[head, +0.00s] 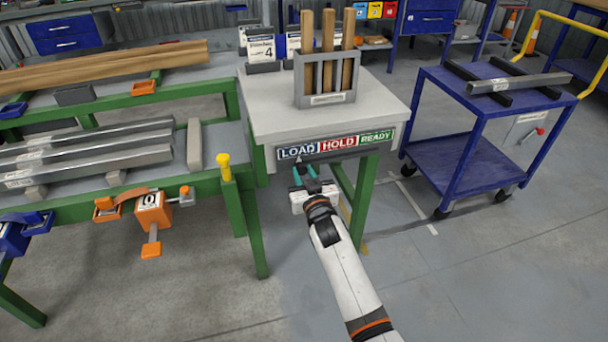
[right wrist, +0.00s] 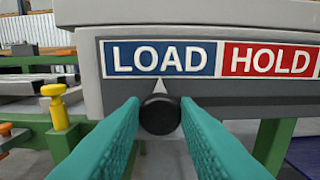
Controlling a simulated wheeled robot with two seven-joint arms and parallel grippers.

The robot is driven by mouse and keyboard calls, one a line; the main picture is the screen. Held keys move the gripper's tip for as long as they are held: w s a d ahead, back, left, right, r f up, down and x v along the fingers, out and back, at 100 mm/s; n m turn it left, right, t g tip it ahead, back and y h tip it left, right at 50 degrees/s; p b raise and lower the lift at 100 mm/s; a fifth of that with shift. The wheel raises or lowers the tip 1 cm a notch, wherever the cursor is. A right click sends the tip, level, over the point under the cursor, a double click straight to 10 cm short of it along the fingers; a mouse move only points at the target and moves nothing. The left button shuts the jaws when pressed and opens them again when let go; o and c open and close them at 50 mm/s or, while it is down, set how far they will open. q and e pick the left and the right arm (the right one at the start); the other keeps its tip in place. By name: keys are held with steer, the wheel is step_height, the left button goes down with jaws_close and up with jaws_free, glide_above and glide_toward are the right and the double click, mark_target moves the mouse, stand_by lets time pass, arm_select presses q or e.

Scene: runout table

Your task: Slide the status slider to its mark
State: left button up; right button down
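The status slider is a dark round knob (right wrist: 160,114) with a pale pointer above it. In the right wrist view its pointer is under the blue LOAD label (right wrist: 160,57), near that label's middle. The red HOLD label (right wrist: 281,61) is to its right, and the green READY label (head: 377,137) shows at the far right of the strip in the head view. My right gripper (head: 306,172) is at the table's front edge, its teal fingers open on both sides of the knob. A gap seems to show beside the knob; contact is unclear. My left gripper is not in view.
The slider strip runs along the front of a small grey table (head: 265,115) with green legs. A wooden-rod holder (head: 325,98) stands on it. A yellow-capped post (head: 224,166) is close on the left. A blue cart (head: 480,120) stands right, with open floor between.

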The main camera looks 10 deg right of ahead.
steer(key=c, duration=1.1)
jaws_free()
steer(key=shift+a, duration=0.3)
steer(key=shift+s+d, duration=0.1)
steer(key=shift+s, duration=0.15)
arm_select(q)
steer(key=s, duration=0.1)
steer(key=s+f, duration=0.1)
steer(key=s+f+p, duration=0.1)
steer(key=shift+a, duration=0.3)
arm_select(e)
steer(key=s, duration=0.7)
